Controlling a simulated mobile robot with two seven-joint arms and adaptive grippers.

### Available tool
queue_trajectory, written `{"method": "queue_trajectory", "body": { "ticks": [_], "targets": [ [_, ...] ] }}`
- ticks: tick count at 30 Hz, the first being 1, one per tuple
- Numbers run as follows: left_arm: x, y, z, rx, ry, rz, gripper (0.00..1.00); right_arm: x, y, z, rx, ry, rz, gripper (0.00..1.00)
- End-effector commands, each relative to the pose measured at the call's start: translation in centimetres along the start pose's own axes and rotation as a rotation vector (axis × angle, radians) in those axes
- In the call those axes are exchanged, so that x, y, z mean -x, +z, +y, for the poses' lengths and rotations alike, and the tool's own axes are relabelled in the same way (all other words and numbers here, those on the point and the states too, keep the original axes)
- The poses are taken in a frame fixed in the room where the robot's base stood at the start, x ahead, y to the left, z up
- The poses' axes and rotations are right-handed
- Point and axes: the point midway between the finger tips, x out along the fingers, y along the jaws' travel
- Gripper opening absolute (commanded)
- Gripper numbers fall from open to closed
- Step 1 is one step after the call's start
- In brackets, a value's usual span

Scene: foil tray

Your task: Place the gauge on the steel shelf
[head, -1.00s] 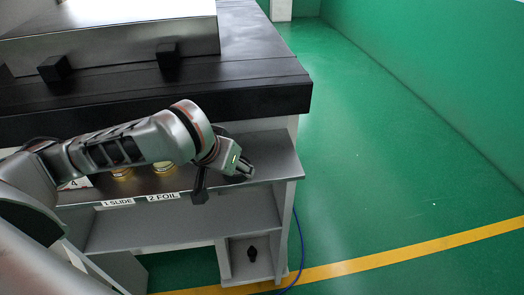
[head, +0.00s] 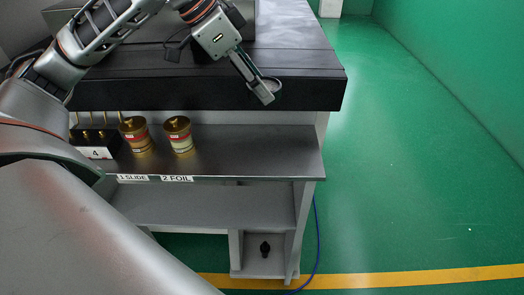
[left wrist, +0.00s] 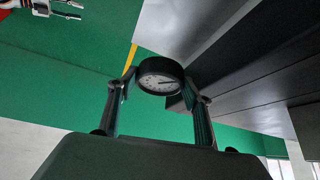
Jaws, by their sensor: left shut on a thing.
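The gauge (left wrist: 160,76) is a round black-rimmed dial with a white face, seen in the left wrist view. My left gripper (left wrist: 160,92) is shut on it, with one finger on each side. In the head view, my left gripper (head: 266,92) is in front of the black bench edge, above the right part of the steel shelf. The gauge is mostly hidden there by the fingers. The steel shelf (head: 255,150) is the grey upper ledge below the bench top. My right gripper (left wrist: 80,11) shows small at the left wrist view's top left corner, fingers apart and empty.
Two brass cans with red bands (head: 180,136) and a black block labelled 4 (head: 95,140) stand on the shelf's left part. Its right part is clear. The black bench top (head: 300,88) overhangs it. A lower shelf (head: 215,206) holds nothing visible.

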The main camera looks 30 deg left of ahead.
Motion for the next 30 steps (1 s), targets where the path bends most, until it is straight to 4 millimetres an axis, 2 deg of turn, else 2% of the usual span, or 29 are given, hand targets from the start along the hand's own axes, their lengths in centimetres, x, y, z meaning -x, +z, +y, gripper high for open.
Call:
{"method": "queue_trajectory", "body": {
  "ticks": [15, 20, 25, 30],
  "targets": [
    [-10.8, 7.1, 0.1, 0.004, 0.005, -0.007, 0.25, -2.9, 6.4, -0.8, -0.001, -0.004, -0.035, 0.40],
    [-12.8, 8.2, 0.0, 0.002, 0.003, -0.004, 0.25, -3.3, 7.7, -1.0, -0.002, -0.006, -0.046, 0.40],
    [-13.5, 8.7, 0.0, 0.001, 0.000, -0.001, 0.25, -3.4, 7.8, -1.0, -0.001, -0.006, -0.043, 0.40],
    [-15.7, 10.1, 0.0, 0.003, 0.003, -0.005, 0.25, -3.9, 8.3, -1.0, 0.003, -0.004, -0.041, 0.40]
  ]
}}
